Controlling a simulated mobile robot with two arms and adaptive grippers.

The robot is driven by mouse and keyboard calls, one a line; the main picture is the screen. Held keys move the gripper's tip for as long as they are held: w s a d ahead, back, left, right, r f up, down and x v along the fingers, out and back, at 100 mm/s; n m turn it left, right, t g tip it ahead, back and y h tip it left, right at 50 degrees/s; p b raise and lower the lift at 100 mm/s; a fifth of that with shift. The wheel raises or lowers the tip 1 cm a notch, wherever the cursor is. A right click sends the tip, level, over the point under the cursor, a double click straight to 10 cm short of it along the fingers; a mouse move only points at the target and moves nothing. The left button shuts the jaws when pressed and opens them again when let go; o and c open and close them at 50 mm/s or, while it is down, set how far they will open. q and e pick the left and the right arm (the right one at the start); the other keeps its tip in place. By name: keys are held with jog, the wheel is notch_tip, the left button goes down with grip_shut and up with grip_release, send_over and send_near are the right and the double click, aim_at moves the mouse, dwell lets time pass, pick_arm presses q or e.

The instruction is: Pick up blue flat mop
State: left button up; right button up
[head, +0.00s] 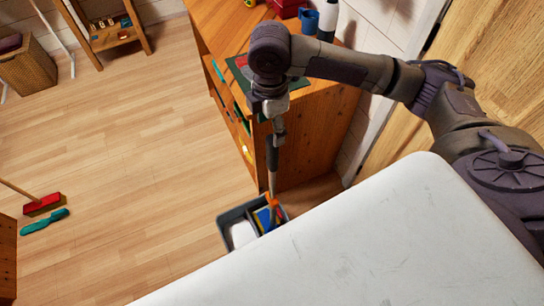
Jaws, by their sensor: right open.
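A thin upright handle (272,157) with a dark grip, a pale shaft and an orange lower joint stands in a grey bin (227,217) on the floor. Blue and yellow pieces show at its foot; it appears to be the blue flat mop, with its head (262,218) partly hidden in the bin. My right gripper (279,128) points down at the top of this handle and is open. I cannot tell whether its fingers are around the handle or just above it. My left gripper is not in view.
A wooden cabinet (325,130) with items on top stands close behind the handle. My white base top fills the lower right. A red broom (44,204) and a teal brush (45,222) lie at the left. The wooden floor (130,150) between is clear.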

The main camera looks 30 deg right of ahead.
aim_at(272, 138)
notch_tip(272, 138, down, 7)
jog(key=p, duration=0.1)
jog(key=shift+d, duration=0.3)
jog(key=shift+w, duration=0.1)
grip_shut()
